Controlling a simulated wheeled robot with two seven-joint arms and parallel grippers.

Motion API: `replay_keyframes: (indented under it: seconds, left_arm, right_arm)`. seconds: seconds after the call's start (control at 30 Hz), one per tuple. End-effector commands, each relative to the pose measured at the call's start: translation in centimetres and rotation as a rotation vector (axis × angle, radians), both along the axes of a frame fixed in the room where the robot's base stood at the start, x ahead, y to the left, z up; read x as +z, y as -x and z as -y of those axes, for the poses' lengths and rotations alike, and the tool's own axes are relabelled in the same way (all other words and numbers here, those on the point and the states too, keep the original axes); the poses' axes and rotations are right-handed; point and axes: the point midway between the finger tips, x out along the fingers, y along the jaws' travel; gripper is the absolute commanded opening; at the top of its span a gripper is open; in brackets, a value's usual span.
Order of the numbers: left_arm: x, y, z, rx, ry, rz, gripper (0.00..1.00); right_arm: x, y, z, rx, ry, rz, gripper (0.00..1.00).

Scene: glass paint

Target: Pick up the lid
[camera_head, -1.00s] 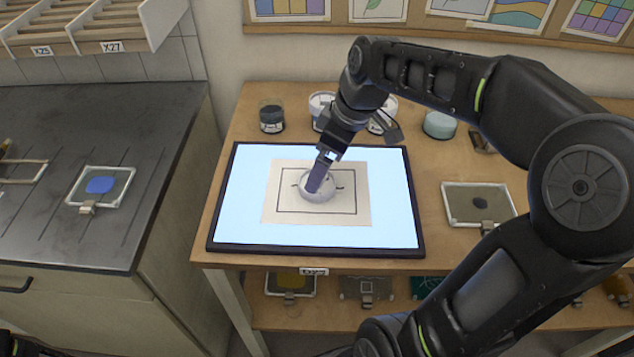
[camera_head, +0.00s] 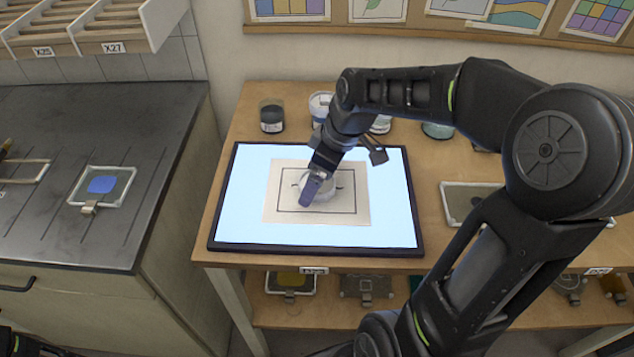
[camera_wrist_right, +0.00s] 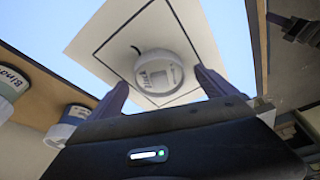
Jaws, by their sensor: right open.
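A round whitish piece, which looks like the lid (camera_head: 327,187), lies on the white sheet (camera_head: 356,208) on the lit panel. It also shows in the right wrist view (camera_wrist_right: 158,71), with a dark-lettered label. I cannot tell whether it is a loose lid or a lidded jar. My right gripper (camera_head: 311,190) is just over it and hides part of it in the head view. In the right wrist view the gripper (camera_wrist_right: 160,80) is open, with one purple finger on either side of the round piece. No contact is clear. My left gripper is not in view.
Several jars stand behind the panel, including a dark one (camera_head: 271,116) and a white-lidded one (camera_head: 321,104). A framed glass piece (camera_head: 457,203) lies right of the panel, partly behind my arm. A dark counter (camera_head: 150,130) is on the left.

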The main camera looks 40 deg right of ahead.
Motion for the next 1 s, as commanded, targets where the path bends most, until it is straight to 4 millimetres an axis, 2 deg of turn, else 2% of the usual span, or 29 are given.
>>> replay_keyframes:
  seconds: [0.07, 0.8, 1.0]
  left_arm:
    - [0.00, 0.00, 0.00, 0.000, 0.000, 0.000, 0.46]
    - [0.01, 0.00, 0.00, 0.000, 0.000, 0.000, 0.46]
    - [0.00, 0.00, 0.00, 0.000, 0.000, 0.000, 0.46]
  right_arm:
    - [0.01, 0.00, 0.01, 0.000, 0.000, 0.000, 0.94]
    - [0.02, 0.01, 0.00, 0.000, 0.000, 0.000, 0.34]
    - [0.03, 0.00, 0.00, 0.000, 0.000, 0.000, 0.33]
